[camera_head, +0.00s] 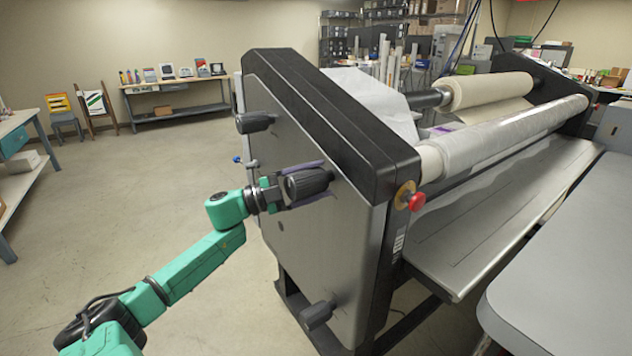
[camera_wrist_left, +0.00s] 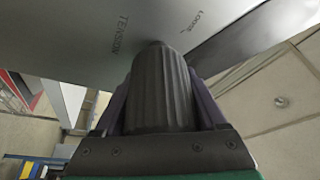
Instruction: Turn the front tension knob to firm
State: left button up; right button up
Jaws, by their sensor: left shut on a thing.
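The laminator (camera_head: 325,225) stands in the middle of the head view, its grey side panel facing my left arm. A black ribbed knob (camera_head: 308,183) sticks out of that panel near its front edge. My left gripper (camera_head: 300,185) is shut on this knob, one finger along each side. In the left wrist view the knob (camera_wrist_left: 160,92) fills the space between the fingers, with the words TENSION and LOOSE printed on the panel (camera_wrist_left: 95,45) beside it. Its pointer setting cannot be made out. My right gripper is not in view.
Another black knob (camera_head: 254,122) sits higher on the panel towards the back, and a lower one (camera_head: 318,313) near the bottom. A red stop button (camera_head: 415,201) is on the front corner. A grey table (camera_head: 570,270) stands at the right. The floor (camera_head: 150,200) at left is clear.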

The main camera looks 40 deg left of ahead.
pick_arm(q)
jog(key=shift+f, duration=0.1)
jog(key=o, duration=1.3)
jog(key=b+v, duration=0.3)
jog(key=v, duration=1.1)
jog(key=shift+s+a, duration=0.2)
jog(key=shift+a, duration=0.05)
